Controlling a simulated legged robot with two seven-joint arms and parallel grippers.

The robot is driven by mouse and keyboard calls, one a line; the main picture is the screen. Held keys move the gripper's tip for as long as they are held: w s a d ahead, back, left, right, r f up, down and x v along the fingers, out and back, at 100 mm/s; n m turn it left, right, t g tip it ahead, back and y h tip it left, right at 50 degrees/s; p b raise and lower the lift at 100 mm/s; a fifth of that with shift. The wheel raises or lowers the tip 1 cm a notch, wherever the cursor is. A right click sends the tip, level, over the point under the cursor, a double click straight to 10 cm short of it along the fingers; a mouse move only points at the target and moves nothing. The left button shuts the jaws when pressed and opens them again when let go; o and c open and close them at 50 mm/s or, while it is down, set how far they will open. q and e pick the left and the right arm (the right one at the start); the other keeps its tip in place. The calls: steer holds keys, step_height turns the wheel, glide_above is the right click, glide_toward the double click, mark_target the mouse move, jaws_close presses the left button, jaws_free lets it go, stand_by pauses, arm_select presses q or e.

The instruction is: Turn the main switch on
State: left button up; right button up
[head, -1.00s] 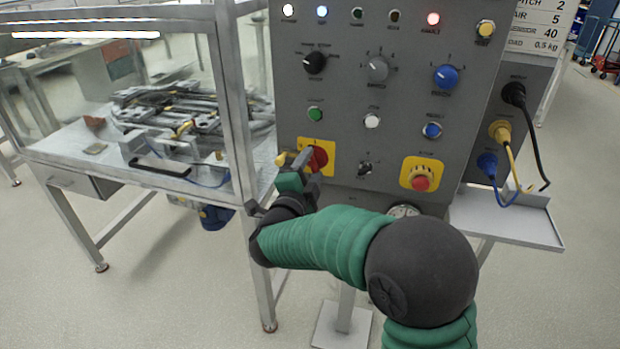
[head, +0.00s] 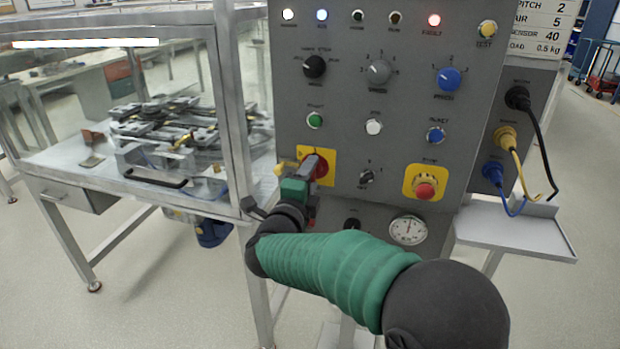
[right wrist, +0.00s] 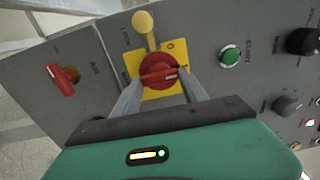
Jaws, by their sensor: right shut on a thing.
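The main switch is a red rotary knob (right wrist: 158,72) on a yellow plate (right wrist: 175,46) with a 0 marking, on the grey control panel. In the head view the red knob (head: 322,166) shows at the panel's lower left, partly hidden by my gripper. My right gripper (right wrist: 157,84) is shut on the red knob, one finger on each side of it. In the head view my right gripper (head: 308,173) reaches the panel from below. My left gripper is not in view.
A yellow-tipped part (right wrist: 143,22) sits beside the knob. A green start button (head: 315,120) is above it, and a red stop button (head: 425,190) on yellow is to the right. A glazed cell (head: 135,110) stands left. Cables (head: 540,150) hang at the panel's right side.

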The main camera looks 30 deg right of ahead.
steer(key=shift+f, duration=0.15)
steer(key=o, duration=1.4)
steer(key=p+v, duration=0.2)
steer(key=v, duration=1.4)
steer(key=shift+s+a, duration=0.3)
